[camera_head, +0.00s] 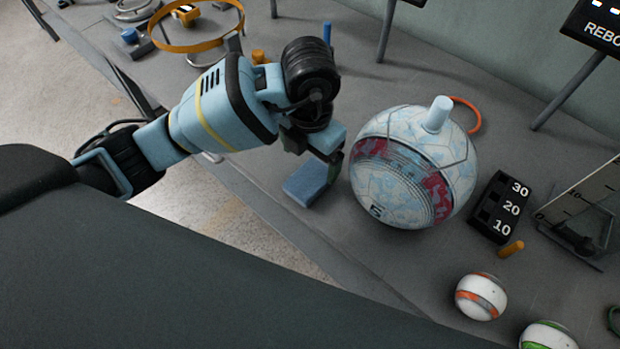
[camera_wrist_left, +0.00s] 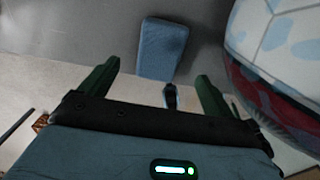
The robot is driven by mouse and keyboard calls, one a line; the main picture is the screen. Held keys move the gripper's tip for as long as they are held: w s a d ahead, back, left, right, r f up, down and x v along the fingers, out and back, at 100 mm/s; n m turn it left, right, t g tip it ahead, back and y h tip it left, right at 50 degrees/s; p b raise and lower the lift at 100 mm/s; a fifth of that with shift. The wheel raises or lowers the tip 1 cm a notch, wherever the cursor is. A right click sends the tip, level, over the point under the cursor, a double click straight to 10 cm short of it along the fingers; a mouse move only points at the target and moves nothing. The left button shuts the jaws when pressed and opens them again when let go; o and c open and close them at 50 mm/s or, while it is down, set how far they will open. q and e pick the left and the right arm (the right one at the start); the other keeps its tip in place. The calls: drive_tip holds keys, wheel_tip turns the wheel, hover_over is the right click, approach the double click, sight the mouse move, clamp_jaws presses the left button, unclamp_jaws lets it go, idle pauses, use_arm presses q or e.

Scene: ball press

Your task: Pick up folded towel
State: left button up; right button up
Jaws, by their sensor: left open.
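The folded towel (camera_head: 306,186) is a small blue block-like cloth lying on the grey table near its front edge. In the left wrist view the towel (camera_wrist_left: 163,48) lies ahead of my left gripper, apart from the fingers and roughly between their lines. My left gripper (camera_head: 333,165) is open and empty, just above and beside the towel in the head view. Its two green fingers (camera_wrist_left: 157,88) show in the left wrist view. My right gripper is in neither view.
A large white, pale blue and red ball (camera_head: 400,190) with a light blue peg stands close to the right of my left gripper. A black 30-20-10 block (camera_head: 500,207), an orange peg (camera_head: 511,248) and striped balls (camera_head: 481,297) lie farther right. An orange ring (camera_head: 160,47) is at the upper left.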

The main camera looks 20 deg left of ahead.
sight(309, 177)
use_arm(q)
drive_tip(key=shift+f, duration=1.1)
wheel_tip(309, 177, down, 4)
drive_tip(key=shift+f, duration=0.1)
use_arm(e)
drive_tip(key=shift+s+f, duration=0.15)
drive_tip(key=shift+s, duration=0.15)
use_arm(q)
drive_tip(key=c, duration=1.1)
drive_tip(key=shift+o, duration=0.2)
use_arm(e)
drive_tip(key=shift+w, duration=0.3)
